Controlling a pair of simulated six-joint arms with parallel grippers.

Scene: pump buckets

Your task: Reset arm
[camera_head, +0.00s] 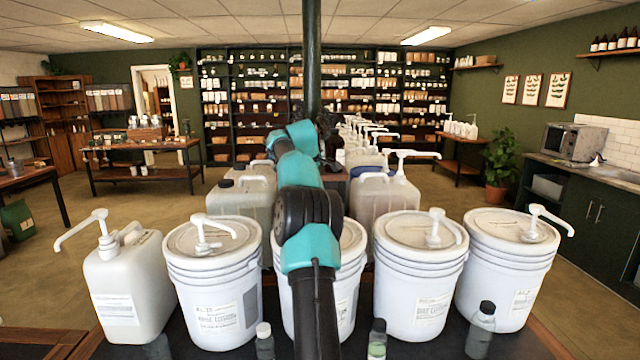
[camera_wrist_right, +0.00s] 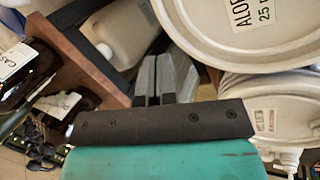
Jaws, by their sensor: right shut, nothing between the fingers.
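My right gripper (camera_wrist_right: 158,62) shows in the right wrist view, its two grey fingers together with nothing between them. White round buckets with pumps on their lids stand in a front row in the head view: one at left (camera_head: 213,285), one right of centre (camera_head: 418,285), one at far right (camera_head: 508,270). Another bucket (camera_head: 348,285) is partly hidden behind a teal and black arm of mine that rises through the middle of the head view. A white square jug (camera_head: 122,280) with a pump stands at the left end. My left gripper is not identifiable in either view.
Small bottles stand in front of the buckets: a clear one (camera_head: 264,342), a green one (camera_head: 377,340) and a dark-capped one (camera_head: 481,330). More jugs (camera_head: 380,195) stand behind. In the right wrist view, a labelled bucket (camera_wrist_right: 240,40) is close on the right of the fingers.

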